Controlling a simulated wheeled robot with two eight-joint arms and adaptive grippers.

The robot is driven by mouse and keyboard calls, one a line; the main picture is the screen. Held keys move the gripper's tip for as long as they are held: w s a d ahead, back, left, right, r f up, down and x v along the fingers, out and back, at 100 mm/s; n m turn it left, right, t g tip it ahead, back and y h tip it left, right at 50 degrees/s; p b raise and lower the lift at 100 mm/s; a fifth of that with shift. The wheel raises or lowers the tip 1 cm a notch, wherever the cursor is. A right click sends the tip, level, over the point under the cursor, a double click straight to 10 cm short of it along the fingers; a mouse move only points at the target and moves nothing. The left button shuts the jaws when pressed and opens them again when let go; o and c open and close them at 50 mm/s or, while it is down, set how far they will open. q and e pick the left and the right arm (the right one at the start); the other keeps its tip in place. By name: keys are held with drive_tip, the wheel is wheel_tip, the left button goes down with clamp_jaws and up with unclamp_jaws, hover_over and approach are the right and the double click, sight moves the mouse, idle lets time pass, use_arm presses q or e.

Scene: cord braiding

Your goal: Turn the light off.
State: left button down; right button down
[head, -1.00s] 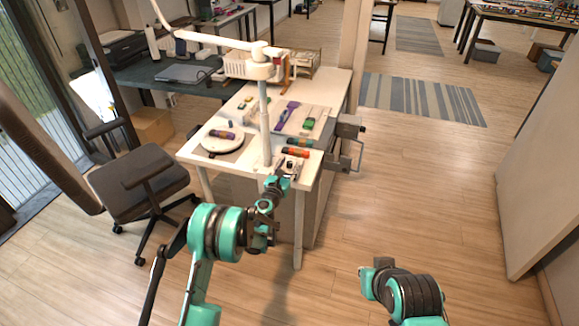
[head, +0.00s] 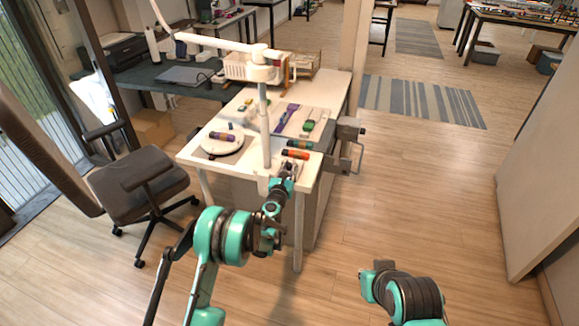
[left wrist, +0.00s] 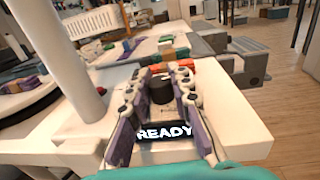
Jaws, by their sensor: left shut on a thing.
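A white lamp post (head: 264,125) rises from the near part of the white table, and its jointed arm (head: 210,42) runs left and up out of the head view. The lamp head is not visible, so I cannot tell whether it is lit. A black knob (left wrist: 162,88) sits at the table's near right corner. My left gripper (head: 287,172) reaches it from the front. In the left wrist view its purple and white fingers (left wrist: 160,100) stand on either side of the knob, shut on it. A dark panel reading READY (left wrist: 163,131) shows below the knob.
On the table (head: 232,175), a round white turntable (head: 222,143) bears a purple piece. Orange (head: 295,154) and teal rolls lie behind the knob. A grey vise-like fixture (head: 348,140) juts from the right edge. An office chair (head: 138,175) stands left; floor to the right is clear.

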use_arm(q)
drive_tip(key=n+y, duration=0.2)
drive_tip(key=y, duration=0.2)
drive_tip(key=n+y, duration=0.3)
drive_tip(key=shift+d+y, duration=0.15)
drive_tip(key=shift+y, duration=0.25)
drive_tip(key=shift+n+g+y, duration=0.9)
drive_tip(key=shift+n+y, duration=1)
drive_tip(key=shift+y, duration=1.2)
drive_tip(key=shift+r, duration=0.1)
drive_tip(key=c, duration=1.3)
unclamp_jaws()
drive_tip(key=v, duration=1.2)
drive_tip(key=shift+r, duration=0.1)
